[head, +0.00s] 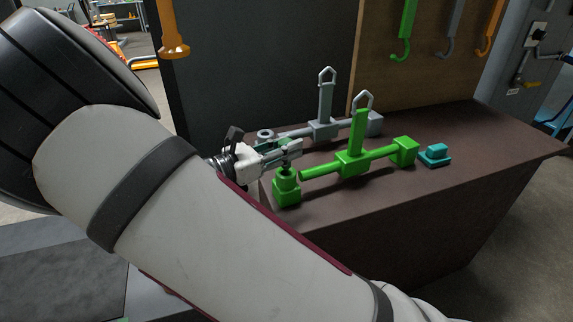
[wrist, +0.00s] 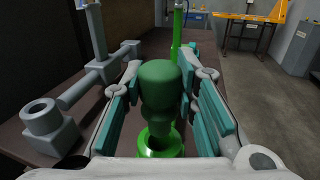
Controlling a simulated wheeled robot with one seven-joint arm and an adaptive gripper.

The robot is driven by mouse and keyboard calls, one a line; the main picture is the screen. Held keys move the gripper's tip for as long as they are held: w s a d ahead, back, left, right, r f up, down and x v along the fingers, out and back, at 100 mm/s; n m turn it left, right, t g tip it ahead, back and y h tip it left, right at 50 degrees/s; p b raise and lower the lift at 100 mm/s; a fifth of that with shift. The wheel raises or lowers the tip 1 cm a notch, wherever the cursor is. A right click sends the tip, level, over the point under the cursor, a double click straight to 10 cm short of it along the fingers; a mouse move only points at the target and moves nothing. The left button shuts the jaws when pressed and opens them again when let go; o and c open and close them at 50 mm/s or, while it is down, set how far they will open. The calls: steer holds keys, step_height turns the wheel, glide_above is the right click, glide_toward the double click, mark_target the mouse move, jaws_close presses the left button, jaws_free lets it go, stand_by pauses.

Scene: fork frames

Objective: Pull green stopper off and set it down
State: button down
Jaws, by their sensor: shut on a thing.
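The dark green stopper (wrist: 163,85) stands upright between the teal finger pads of my gripper (wrist: 162,92), which is shut on it. The bright green fixture (head: 353,162) lies on the brown table, with an upright post and a block at each end. Its near-left end (head: 286,190) has a round collar, which shows in the wrist view (wrist: 168,150) directly under the stopper. I cannot tell whether the stopper's lower end is inside the collar or just above it. In the head view my gripper (head: 293,149) is over this collar and mostly hides the stopper.
A grey fixture (head: 323,130) of like shape lies behind the green one, its open socket (wrist: 43,117) beside my gripper. A teal block (head: 435,154) sits right of the green fixture. The brown table (head: 500,145) is clear at the right. Hooks hang on the back board.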

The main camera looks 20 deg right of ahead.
steer(key=shift+r, duration=0.35)
steer(key=shift+r+p, duration=1.9)
steer(key=shift+r, duration=0.05)
